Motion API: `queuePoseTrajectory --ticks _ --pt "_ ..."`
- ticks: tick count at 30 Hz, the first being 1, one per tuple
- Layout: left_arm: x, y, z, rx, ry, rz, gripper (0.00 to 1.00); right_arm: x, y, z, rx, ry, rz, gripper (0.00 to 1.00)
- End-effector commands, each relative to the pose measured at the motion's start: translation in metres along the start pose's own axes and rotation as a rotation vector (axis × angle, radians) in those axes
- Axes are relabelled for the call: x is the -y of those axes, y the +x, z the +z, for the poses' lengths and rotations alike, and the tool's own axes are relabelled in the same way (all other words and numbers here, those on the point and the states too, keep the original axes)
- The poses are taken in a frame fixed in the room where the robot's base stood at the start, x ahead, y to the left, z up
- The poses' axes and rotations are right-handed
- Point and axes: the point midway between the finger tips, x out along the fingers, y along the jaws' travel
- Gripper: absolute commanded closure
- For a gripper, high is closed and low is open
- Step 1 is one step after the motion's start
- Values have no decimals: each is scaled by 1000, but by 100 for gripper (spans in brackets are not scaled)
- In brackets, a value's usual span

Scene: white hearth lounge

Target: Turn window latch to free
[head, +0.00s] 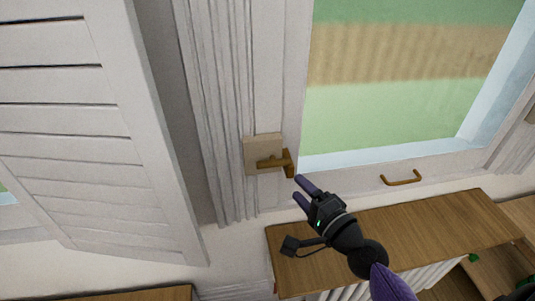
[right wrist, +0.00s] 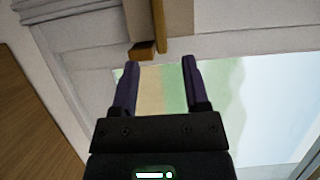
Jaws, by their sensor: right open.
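The window latch (head: 272,162) is a brass-brown lever on a beige plate (head: 262,142) on the white window frame. Its arm runs roughly sideways to the right and ends in a short upright grip. In the right wrist view the latch (right wrist: 142,50) shows beyond the fingertips, left of the middle. My right gripper (head: 302,188) is open and empty, its fingertips just below and right of the latch grip, seemingly apart from it. Its two dark purple fingers also show in the right wrist view (right wrist: 160,65). My left gripper is not in view.
A brown pull handle (head: 402,178) is on the window's lower rail. A wooden-topped cabinet (head: 400,235) stands below the window, under my right arm. A white louvred shutter (head: 90,120) stands to the left. The window glass (head: 400,90) shows green outside.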

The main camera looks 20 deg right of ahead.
Motion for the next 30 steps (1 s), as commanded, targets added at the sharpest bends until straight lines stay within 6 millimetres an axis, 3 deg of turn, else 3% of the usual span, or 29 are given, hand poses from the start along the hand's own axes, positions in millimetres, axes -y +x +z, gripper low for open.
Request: queuePoseTrajectory --ticks 6,12,23,24,30 --pt "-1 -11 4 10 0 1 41 2 47 0 -1 -1 -2 41" --pt "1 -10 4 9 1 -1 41 -1 80 0 0 -1 2 41" --pt "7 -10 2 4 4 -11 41 -1 91 0 0 -4 4 41" --pt "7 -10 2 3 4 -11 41 -1 91 0 0 -4 4 43" --pt "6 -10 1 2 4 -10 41 -1 91 0 0 -4 4 86"
